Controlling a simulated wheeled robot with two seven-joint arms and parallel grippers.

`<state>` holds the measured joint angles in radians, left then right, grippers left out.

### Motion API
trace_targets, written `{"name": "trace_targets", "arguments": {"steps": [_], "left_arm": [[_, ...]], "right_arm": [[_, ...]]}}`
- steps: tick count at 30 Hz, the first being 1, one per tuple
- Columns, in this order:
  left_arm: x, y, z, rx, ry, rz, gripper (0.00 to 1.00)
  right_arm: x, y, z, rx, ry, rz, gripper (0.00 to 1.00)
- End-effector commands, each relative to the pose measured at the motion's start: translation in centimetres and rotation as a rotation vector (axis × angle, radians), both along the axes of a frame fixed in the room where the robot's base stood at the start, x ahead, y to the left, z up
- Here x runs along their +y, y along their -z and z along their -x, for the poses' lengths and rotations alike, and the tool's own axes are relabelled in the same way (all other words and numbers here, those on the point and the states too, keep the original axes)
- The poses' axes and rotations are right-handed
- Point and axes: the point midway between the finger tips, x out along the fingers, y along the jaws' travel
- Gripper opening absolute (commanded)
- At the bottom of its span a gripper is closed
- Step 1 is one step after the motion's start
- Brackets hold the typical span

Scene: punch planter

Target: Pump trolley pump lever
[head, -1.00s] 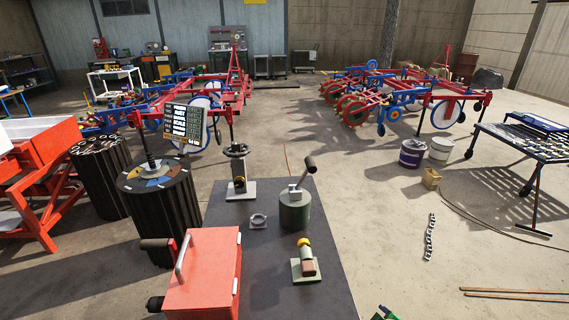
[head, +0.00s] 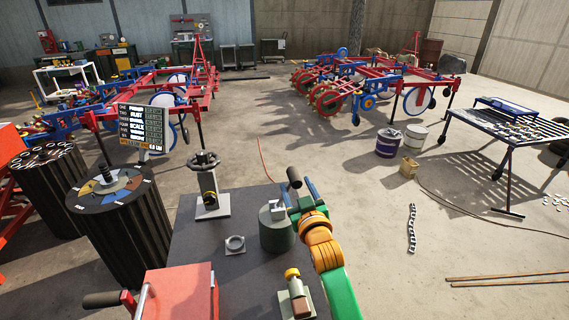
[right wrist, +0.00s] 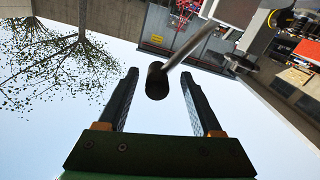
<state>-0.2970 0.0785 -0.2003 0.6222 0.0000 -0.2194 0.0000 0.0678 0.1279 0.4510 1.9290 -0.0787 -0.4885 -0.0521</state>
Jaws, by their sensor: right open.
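A dark green cylinder (head: 276,232) stands on the dark bench top (head: 190,247) in the head view. A lever with a black grip (head: 294,177) rises from its top. My right gripper (head: 299,190) is open at this lever, beside and above the cylinder. In the right wrist view the lever's black grip (right wrist: 157,82) shows between the two spread fingers (right wrist: 160,75), with gaps on both sides. I see no finger touching it. The lever's lower part is partly hidden by the gripper in the head view. My left gripper is not in view.
A valve with a handwheel (head: 205,160), a small ring fitting (head: 235,244) and a yellow-topped fitting (head: 293,278) stand around the cylinder. A red box (head: 180,290) is at the front left. A round-topped black drum (head: 120,205) stands to the left.

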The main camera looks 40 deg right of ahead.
Motion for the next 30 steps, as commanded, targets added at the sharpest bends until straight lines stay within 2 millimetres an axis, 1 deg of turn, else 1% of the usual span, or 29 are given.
{"name": "trace_targets", "arguments": {"steps": [2,4,12,15,20,27,29,30], "left_arm": [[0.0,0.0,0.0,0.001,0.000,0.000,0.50],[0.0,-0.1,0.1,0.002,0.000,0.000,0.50],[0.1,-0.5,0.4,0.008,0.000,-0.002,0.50],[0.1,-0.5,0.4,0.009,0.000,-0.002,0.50],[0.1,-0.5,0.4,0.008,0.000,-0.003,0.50],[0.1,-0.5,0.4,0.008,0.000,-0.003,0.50],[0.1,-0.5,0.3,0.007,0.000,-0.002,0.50],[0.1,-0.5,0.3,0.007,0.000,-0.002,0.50]], "right_arm": [[-0.1,-0.5,0.0,-0.015,0.006,-0.006,0.67],[-0.4,-0.5,-0.5,-0.016,0.007,-0.008,0.67],[-2.5,-0.5,-4.3,-0.016,0.007,-0.006,0.67],[-3.0,-0.4,-5.3,-0.014,0.006,-0.006,0.67],[-3.4,-0.4,-6.0,-0.014,0.005,-0.006,0.67],[-3.4,-0.3,-6.1,-0.013,0.005,-0.005,0.67],[-3.4,-0.3,-6.1,-0.013,0.005,-0.005,0.51],[-3.4,-0.3,-6.1,-0.013,0.005,-0.005,0.40]]}}
